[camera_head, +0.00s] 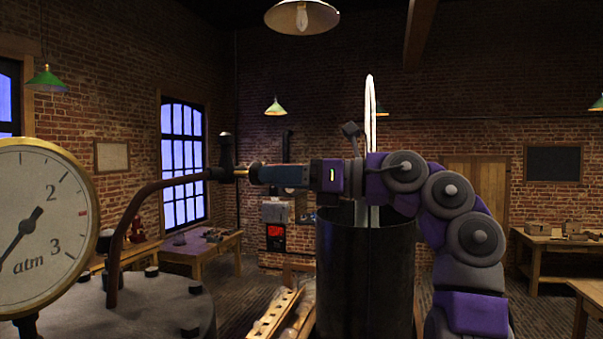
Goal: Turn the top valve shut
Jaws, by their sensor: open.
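The valve (226,153) is a dark upright handle at the end of a curved red-brown pipe (150,193). A short brass piece sticks out from it toward the right. My gripper (256,173) points left from my purple and grey arm, level with the pipe end. Its tips are at or very close to the brass piece; I cannot tell whether they touch it. The gripper is open, though the gap between its fingers is hard to make out from this side. The pipe rises from the dark lid (150,305) of a large jar.
A round pressure gauge (40,225) marked atm stands at the left. Wooden slats (275,315) lie between the jars. Workbenches stand farther back.

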